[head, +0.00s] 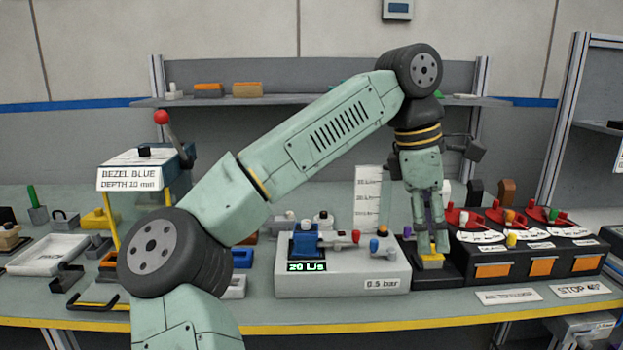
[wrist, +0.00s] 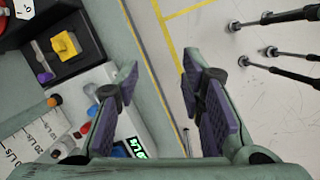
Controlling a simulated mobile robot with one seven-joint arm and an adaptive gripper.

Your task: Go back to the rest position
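My arm spans the head view, and my gripper (head: 430,235) hangs at its right end, pointing down. In the head view it overlaps the black tray with the yellow block (head: 432,257). In the wrist view my gripper (wrist: 160,75) has its two purple-padded fingers well apart with nothing held between them. The yellow block (wrist: 66,45) and a purple piece (wrist: 45,76) lie off to the left there, apart from the fingers. Below the gap between the fingers I see the table edge and the floor.
The grey flow unit (head: 345,280) reading 20 L/s stands left of my gripper, with a graduated white scale (head: 368,200) behind it. Black boxes with orange fronts (head: 540,266) and red valves stand to the right. The press (head: 140,165) with a red-knobbed lever is left.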

